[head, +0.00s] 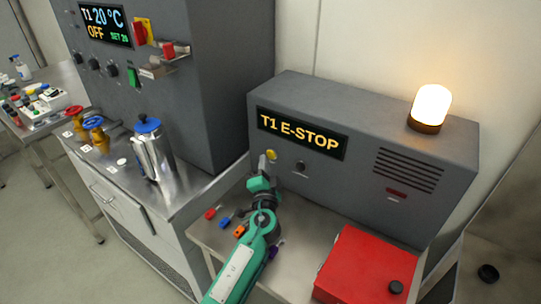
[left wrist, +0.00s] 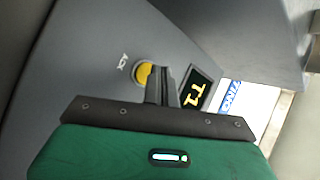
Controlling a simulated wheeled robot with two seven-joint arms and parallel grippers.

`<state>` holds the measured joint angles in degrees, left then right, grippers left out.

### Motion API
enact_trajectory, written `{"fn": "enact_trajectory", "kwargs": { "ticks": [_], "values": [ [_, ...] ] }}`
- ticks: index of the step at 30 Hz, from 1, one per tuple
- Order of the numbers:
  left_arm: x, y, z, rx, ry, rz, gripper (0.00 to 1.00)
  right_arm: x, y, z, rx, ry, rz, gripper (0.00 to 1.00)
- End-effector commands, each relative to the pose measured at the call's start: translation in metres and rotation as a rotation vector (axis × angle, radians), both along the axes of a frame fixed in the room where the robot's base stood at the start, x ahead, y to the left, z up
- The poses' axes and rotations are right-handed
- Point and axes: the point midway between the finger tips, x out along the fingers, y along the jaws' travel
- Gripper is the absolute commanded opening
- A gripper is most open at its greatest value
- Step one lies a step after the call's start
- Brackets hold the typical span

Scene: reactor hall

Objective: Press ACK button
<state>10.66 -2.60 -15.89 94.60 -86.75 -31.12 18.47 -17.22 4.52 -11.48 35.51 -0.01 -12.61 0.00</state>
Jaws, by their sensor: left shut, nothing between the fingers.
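The ACK button (head: 272,154) is a round yellow button on the front of the grey alarm box (head: 365,165), below the left end of its "T1 E-STOP" display (head: 301,134). In the left wrist view the yellow button (left wrist: 142,73) sits beside the label "ACK" (left wrist: 123,61), partly hidden by my fingers. My left gripper (head: 262,162) is shut and empty, its tips close to the button at its left in the head view. In the left wrist view the shut fingers (left wrist: 164,78) overlap the button's right side. I cannot tell whether they touch it. My right gripper is not in view.
An amber lamp (head: 431,107) glows on the box. A dark round knob (head: 301,166) sits right of the button. A red case (head: 362,268) and small coloured parts lie on the bench below. A metal jug (head: 153,150) stands on the left counter beside a tall grey cabinet (head: 222,75).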

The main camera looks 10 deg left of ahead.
Motion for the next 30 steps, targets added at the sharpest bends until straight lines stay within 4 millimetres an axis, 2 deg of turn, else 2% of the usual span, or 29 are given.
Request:
{"fn": "enact_trajectory", "kwargs": {
  "ticks": [17,30],
  "values": [
    [0.000,0.000,0.000,0.000,0.000,0.000,0.00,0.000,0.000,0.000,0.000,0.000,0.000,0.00],
    [0.008,-0.003,0.000,0.000,0.000,0.000,0.00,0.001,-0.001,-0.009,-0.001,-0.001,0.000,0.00]
  ]
}}
